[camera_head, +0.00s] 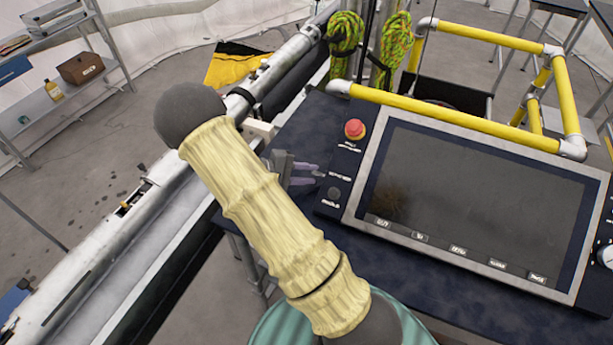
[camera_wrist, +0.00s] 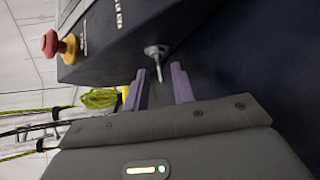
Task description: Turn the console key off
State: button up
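The console (camera_head: 352,212) stands at the right in the head view, its dark screen in a light frame. A silver key (camera_wrist: 157,60) sticks out of a round lock on the console's dark face in the wrist view. My gripper (camera_wrist: 158,68) is open, its two purple fingers apart. In the wrist view the key lies in line with the gap between the fingertips, and I see no finger touching it. In the head view my gripper (camera_head: 315,175) is at the console's left edge, partly hidden behind my arm. The key is not clear there.
A red button on a yellow base (camera_head: 355,129) sits on the console near the key; it also shows in the wrist view (camera_wrist: 50,44). A yellow rail (camera_head: 450,115) runs behind the screen. Green ropes (camera_head: 345,35) hang beyond. A long metal beam (camera_head: 150,215) lies left of the console.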

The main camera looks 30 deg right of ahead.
jog(key=shift+d, duration=0.15)
jog(key=shift+d, duration=0.1)
grip_shut()
